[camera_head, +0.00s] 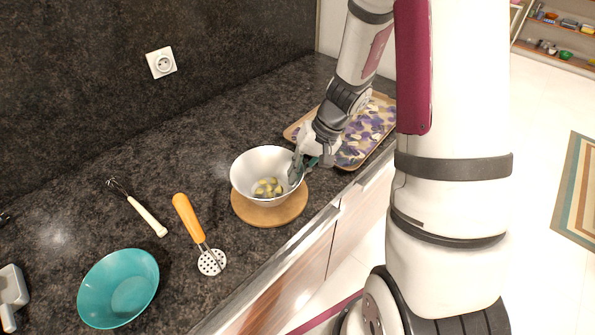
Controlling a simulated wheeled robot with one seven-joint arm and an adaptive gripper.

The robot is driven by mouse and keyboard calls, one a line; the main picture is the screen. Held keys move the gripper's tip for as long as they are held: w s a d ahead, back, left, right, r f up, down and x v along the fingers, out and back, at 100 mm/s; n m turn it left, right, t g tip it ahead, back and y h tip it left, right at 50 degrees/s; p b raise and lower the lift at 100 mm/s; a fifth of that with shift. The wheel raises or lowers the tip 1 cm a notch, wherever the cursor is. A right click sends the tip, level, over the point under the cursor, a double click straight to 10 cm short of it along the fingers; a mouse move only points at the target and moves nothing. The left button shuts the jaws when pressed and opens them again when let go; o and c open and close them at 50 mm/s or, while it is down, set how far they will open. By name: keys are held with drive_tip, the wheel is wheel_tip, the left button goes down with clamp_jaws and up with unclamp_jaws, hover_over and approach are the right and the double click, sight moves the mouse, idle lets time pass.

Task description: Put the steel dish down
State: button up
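The steel dish (246,168) is a silvery bowl with several small yellow-green pieces (267,188) inside. It is upright, directly over a round wooden board (268,217) on the dark counter. I cannot tell whether its base touches the board or hangs slightly above it. My gripper (300,166) is at the dish's right rim, with fingers on either side of the wall. The fingers appear closed on the rim, though the arm partly hides the contact.
A patterned tray (362,137) lies behind my gripper. A teal bowl (119,289), an orange-handled masher (190,220) and a white-handled whisk (146,214) lie to the left. The counter's front edge runs close to the board. Bare counter lies behind the dish.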

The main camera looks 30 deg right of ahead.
drive_tip(key=shift+o, duration=1.1)
drive_tip(key=shift+r, duration=0.15)
drive_tip(key=v, duration=1.2)
drive_tip(key=s+a+r+n+t+h, duration=0.1)
drive_tip(key=s+a+r+n+h, duration=0.1)
drive_tip(key=s+a+r, duration=0.3)
drive_tip(key=s+a+r+n+t+h, duration=0.2)
drive_tip(key=s+a+r, duration=0.4)
drive_tip(key=s+r, duration=0.4)
drive_tip(key=shift+s+a+h, duration=0.2)
drive_tip(key=shift+s+h, duration=0.1)
drive_tip(key=shift+s, duration=0.2)
